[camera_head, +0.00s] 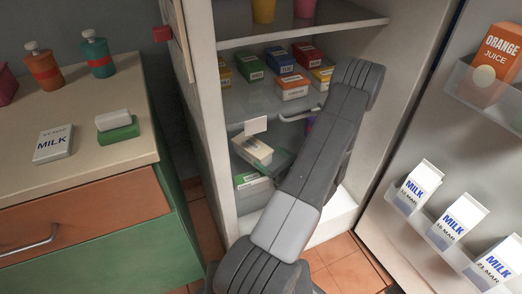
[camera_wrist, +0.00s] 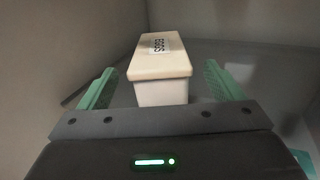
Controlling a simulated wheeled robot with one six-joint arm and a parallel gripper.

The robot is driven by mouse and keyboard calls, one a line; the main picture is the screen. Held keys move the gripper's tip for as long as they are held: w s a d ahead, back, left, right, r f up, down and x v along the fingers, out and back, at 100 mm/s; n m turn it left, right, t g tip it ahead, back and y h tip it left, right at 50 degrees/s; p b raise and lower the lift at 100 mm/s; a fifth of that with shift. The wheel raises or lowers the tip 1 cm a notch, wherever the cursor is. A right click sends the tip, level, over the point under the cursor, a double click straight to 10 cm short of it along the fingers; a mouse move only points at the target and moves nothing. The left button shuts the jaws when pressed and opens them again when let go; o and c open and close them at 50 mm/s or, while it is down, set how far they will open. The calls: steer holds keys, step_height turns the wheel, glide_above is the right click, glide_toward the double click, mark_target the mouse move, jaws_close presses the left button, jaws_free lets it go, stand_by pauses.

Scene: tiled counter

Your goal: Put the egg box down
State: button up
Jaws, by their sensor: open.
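The egg box (camera_wrist: 160,66) is a cream lidded box with a dark-lettered EGGS label on its top. In the wrist view it sits upright on a grey surface ahead of my gripper (camera_wrist: 162,72). My gripper is open, with one green finger on each side of the box's near end and a gap on both sides. In the head view the pale box (camera_head: 252,150) is low inside the fridge, left of my arm. My arm hides much of the gripper there and part of the shelf.
Several small cartons (camera_head: 291,87) stand on the fridge shelf above. Milk cartons (camera_head: 457,220) and an orange juice carton (camera_head: 492,62) fill the open door's racks at right. A fridge side wall stands close on the left. The counter (camera_head: 90,165) holds bottles and a milk carton (camera_head: 52,144).

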steer(key=shift+v, duration=2.45)
